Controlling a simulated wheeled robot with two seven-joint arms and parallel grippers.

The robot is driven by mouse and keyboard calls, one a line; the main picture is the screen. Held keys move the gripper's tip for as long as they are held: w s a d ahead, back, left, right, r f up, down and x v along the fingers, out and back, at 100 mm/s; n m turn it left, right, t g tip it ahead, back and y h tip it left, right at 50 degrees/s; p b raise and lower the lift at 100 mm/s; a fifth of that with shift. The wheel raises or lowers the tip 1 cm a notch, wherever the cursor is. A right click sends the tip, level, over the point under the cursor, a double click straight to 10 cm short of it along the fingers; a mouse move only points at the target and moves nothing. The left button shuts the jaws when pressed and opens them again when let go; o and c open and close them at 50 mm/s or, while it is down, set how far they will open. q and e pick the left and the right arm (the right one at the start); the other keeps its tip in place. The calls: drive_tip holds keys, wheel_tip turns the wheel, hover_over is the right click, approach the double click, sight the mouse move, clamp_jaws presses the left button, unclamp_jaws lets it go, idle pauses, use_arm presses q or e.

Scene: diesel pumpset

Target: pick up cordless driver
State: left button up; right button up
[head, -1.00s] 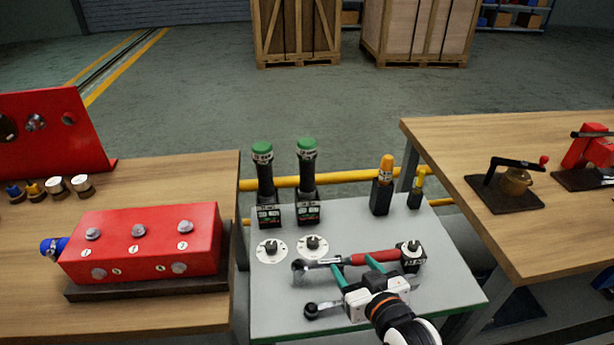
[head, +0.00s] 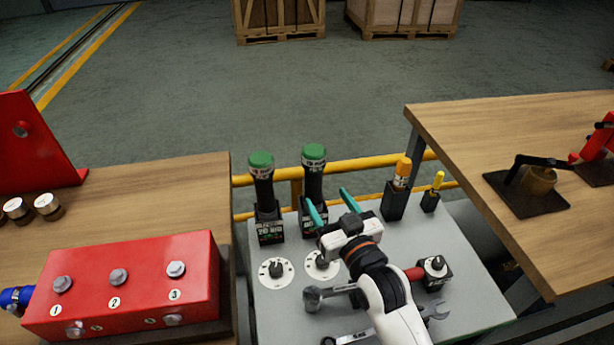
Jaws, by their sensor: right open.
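Two upright black cordless drivers with green tops stand at the back of the grey tabletop (head: 460,290): a left one (head: 264,195) and a right one (head: 314,185). Their bases carry labels. My right gripper (head: 330,203) is open and empty, its teal fingers pointing away toward the back. Its left finger overlaps the lower part of the right driver in the picture; I cannot tell whether they touch. The right finger is to the right of that driver. My left gripper is not in view.
Two round white dials (head: 277,272) lie in front of the drivers. A ratchet wrench (head: 312,298) and a spanner (head: 437,311) lie partly under my right arm. Orange-handled (head: 403,172) and yellow-handled (head: 438,181) tools stand in holders at right. A red block (head: 130,280) sits left.

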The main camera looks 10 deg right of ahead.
sight(316, 179)
drive_tip(key=w, duration=0.2)
drive_tip(key=w+a+p, duration=0.1)
drive_tip(key=w, duration=0.2)
drive_tip(key=shift+w+r, duration=0.15)
drive_tip(key=shift+w, duration=0.15)
drive_tip(key=shift+w+r, duration=0.1)
drive_tip(key=shift+w, duration=0.55)
drive_tip(key=w, duration=0.2)
drive_tip(key=w+p, duration=0.1)
drive_tip(key=shift+w+a, duration=0.2)
drive_tip(key=shift+a, duration=0.05)
drive_tip(key=shift+w+a, duration=0.1)
drive_tip(key=shift+w, duration=0.3)
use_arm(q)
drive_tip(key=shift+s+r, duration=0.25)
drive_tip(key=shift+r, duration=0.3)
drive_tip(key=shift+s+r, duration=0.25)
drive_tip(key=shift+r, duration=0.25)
use_arm(e)
clamp_jaws()
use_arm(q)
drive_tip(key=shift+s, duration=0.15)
use_arm(e)
drive_tip(key=shift+r, duration=0.1)
